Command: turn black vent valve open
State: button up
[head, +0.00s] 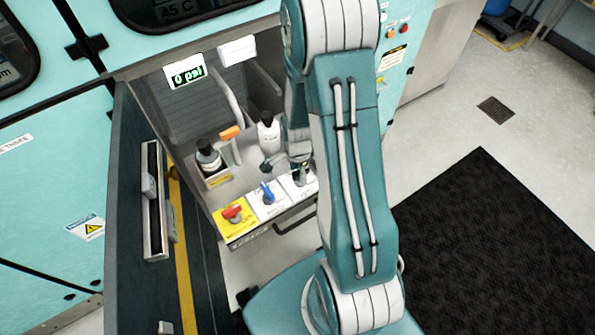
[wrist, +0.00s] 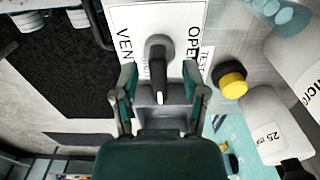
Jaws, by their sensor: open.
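The black vent valve (wrist: 160,58) is a knob with a lever on a white label plate (wrist: 128,20) that reads VENT on the left and OPEN on the right in the wrist view. Its lever points down the picture, toward my gripper's palm. My gripper (wrist: 160,76) is open, with one finger on each side of the lever and a visible gap on both sides. In the head view my gripper (head: 287,164) is over the rightmost white plate (head: 298,186), where it partly covers the black valve.
A blue valve (head: 268,192) and a red valve (head: 233,213) on a yellow plate sit left of it. Bottles (head: 208,155) (head: 268,132) and an orange-topped part (head: 230,133) stand behind. A display (head: 186,75) reads 0 psi. An open dark door (head: 130,220) bounds the left.

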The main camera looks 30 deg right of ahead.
jog(key=shift+d+f, duration=0.1)
jog(key=shift+f, duration=0.25)
jog(key=shift+d+f, duration=0.1)
jog(key=shift+d, duration=0.6)
jog(key=shift+a, duration=0.1)
jog(key=c, duration=0.7)
jog(key=shift+a, duration=0.15)
grip_shut()
jog(key=shift+a, duration=0.1)
